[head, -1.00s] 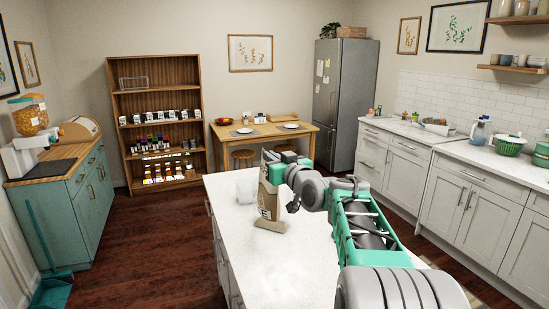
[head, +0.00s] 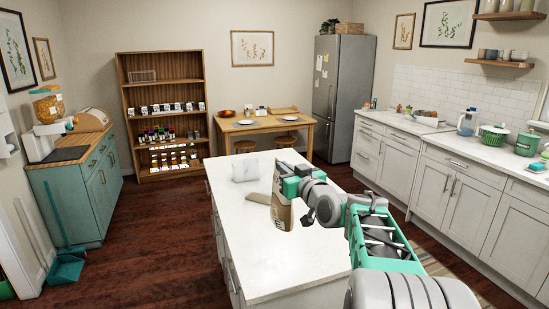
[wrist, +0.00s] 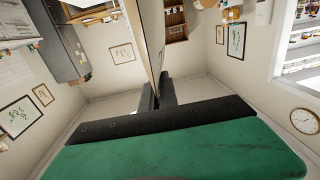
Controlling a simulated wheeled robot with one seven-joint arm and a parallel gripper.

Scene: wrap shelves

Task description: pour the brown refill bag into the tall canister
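The brown refill bag (head: 283,213) hangs roughly upright from my gripper (head: 288,184), above the white island top near its right edge. In the wrist view my gripper (wrist: 159,97) has its dark fingers closed on the bag (wrist: 152,38), which shows nearly edge-on. Whether the bag's top is open is hidden. A pale, see-through container (head: 244,171) stands on the island, left of the bag and farther away. I cannot tell whether it is the tall canister.
A flat tan piece (head: 257,198) lies on the island just left of the bag. The island's front half (head: 270,265) is clear. A dispenser with golden contents (head: 47,105) stands on the teal cabinet at left. Dark wooden floor is open left of the island.

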